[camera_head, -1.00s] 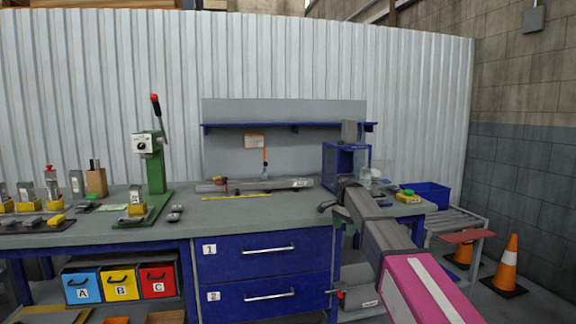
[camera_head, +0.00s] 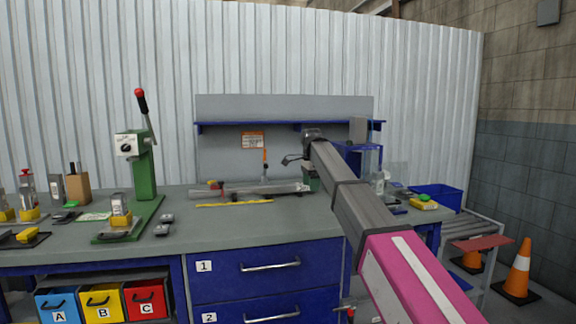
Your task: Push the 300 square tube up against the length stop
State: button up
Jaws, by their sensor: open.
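A long grey bar-like assembly (camera_head: 252,190) lies along the back of the bench; the 300 square tube seems to be part of it, but at this size I cannot separate the tube from its support. A small red and dark fitting (camera_head: 216,186) sits near its left end and may be the length stop. I cannot tell whether tube and stop touch. My gripper (camera_head: 290,160) is open and empty, raised above the assembly's right end, apart from it. My arm hides part of the bench to the right.
A yellow rule (camera_head: 235,203) lies in front of the assembly. A green press (camera_head: 143,170) stands at left. A blue shelf (camera_head: 285,124) overhangs behind. A blue bin (camera_head: 437,196) and roller conveyor (camera_head: 472,226) are at right. The bench front centre is clear.

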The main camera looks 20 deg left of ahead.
aim_at(290, 187)
jog(key=i+j, duration=0.8)
jog(key=i, duration=0.05)
